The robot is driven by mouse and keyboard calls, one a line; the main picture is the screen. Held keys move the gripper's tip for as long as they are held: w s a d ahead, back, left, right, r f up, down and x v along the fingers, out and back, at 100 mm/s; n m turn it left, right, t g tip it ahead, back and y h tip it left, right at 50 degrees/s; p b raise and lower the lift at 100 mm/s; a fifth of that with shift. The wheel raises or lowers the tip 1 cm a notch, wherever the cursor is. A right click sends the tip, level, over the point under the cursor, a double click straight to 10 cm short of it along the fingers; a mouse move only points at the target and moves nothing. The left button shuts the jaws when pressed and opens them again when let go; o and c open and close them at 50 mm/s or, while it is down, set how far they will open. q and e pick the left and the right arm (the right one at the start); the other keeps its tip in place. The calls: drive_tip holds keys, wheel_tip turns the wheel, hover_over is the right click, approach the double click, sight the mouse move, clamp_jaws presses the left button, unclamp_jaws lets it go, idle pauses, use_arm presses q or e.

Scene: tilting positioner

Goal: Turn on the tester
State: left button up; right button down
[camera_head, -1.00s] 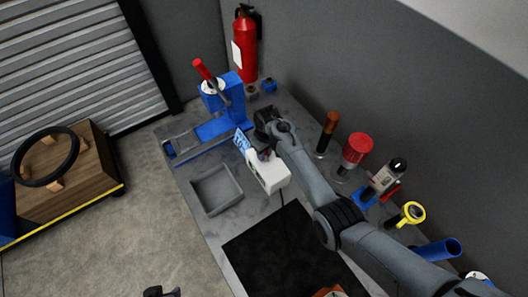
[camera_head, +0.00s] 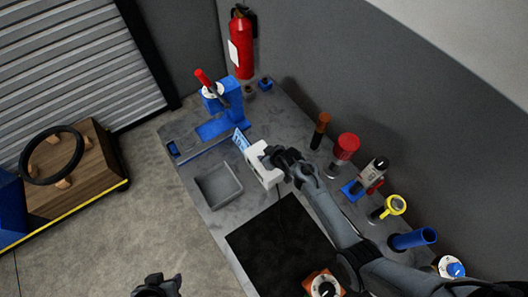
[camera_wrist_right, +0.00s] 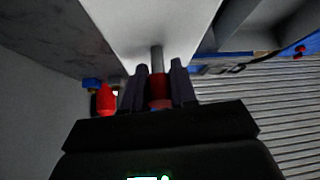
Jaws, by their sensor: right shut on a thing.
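The tester appears to be the white box (camera_head: 258,172) on the grey bench, with a small blue panel (camera_head: 241,140) at its far left end. In the right wrist view the white box (camera_wrist_right: 125,25) fills the top middle. A thin grey rod (camera_wrist_right: 157,55) with a dark red sleeve (camera_wrist_right: 158,88) stands out from it. My right gripper (camera_head: 269,156) is at the box; in its wrist view the fingers (camera_wrist_right: 159,80) are shut on the red sleeve. My left gripper (camera_head: 157,284) is at the bottom edge, away from the bench, its jaws unclear.
A grey tray (camera_head: 218,186) and a black mat (camera_head: 275,245) lie near the box. A blue press (camera_head: 225,110) with a red handle stands behind. A red-topped tool (camera_head: 344,148), a yellow ring tool (camera_head: 394,206) and a blue tube (camera_head: 414,239) line the right side.

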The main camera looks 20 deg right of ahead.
drive_tip(key=shift+s+f+t+b, duration=0.15)
drive_tip(key=shift+s+t+b, duration=0.25)
drive_tip(key=shift+t, duration=0.6)
drive_tip(key=shift+d+y, duration=0.1)
drive_tip(key=shift+y, duration=0.2)
drive_tip(key=c, duration=0.9)
unclamp_jaws()
drive_tip(key=shift+v, duration=5.4)
drive_tip(key=shift+s, duration=0.1)
drive_tip(key=shift+f, duration=0.1)
